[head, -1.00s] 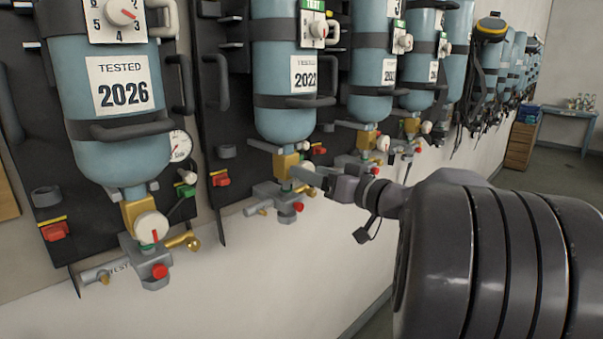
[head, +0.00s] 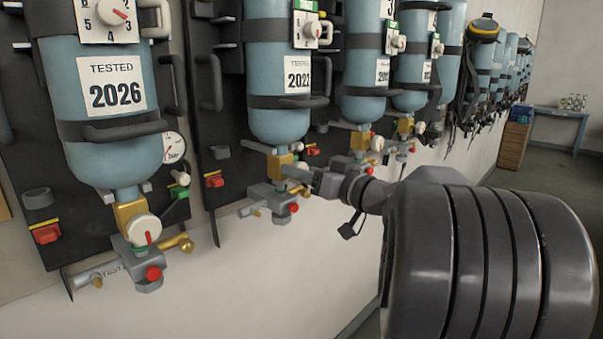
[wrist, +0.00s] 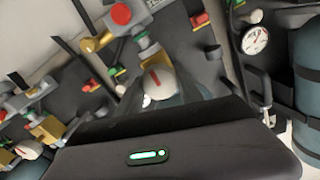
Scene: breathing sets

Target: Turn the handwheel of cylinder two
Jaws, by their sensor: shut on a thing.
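The second blue cylinder (head: 275,120) from the left carries a label that seems to read 2022. Its brass valve (head: 279,166) is below it. My gripper (head: 296,172) reaches in from the right and is shut at this valve, on the handwheel, which it hides in the head view. In the wrist view a white handwheel (wrist: 158,82) with a red mark shows just beyond my gripper's dark body, partly covered by it.
The left cylinder (head: 110,150), labelled 2026, has its own white handwheel (head: 144,229) with a red mark. A round gauge (head: 174,147) sits beside it. More cylinders run along the wall to the right. A blue table (head: 560,113) stands far right.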

